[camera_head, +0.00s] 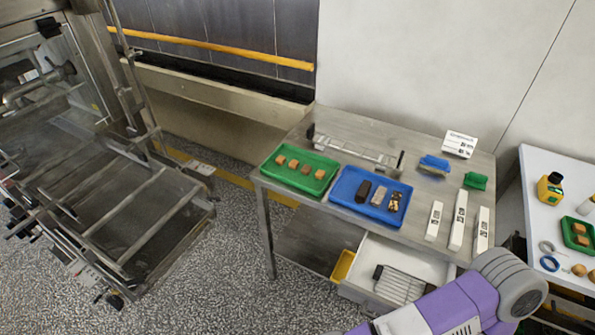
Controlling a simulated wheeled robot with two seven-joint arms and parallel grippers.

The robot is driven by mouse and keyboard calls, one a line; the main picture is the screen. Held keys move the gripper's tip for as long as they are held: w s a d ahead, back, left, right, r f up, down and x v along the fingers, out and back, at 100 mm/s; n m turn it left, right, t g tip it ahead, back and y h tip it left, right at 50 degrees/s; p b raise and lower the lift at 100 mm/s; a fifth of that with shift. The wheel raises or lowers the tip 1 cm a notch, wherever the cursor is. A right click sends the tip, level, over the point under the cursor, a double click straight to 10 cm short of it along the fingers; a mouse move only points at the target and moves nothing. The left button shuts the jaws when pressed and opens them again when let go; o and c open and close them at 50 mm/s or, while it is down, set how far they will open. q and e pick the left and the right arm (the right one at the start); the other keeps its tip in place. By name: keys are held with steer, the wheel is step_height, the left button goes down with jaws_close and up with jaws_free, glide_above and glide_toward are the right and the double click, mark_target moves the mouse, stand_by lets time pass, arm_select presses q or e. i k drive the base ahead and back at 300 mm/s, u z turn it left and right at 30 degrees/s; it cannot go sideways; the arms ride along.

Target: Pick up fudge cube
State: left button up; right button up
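Several small brown cubes, which look like the fudge cubes, sit in a row in a green tray (290,178) at the left end of the steel table. The leftmost is one cube (281,160) and the rightmost is another cube (320,174). Another small green tray on the white table at the right edge also holds brown pieces (580,229). A purple and grey arm of mine comes in at the bottom right, in front of the steel table. Neither gripper is in view, and nothing is seen touching the cubes.
A blue tray (371,210) with dark and decorated bars stands right of the green tray. A metal rack (350,150) lies behind them. White boxes (458,220) stand at the right. An open drawer (400,280) juts out below. A wire-frame machine (120,215) stands left across clear floor.

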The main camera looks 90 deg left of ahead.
mark_target(306, 170)
steer(key=u, duration=3.8)
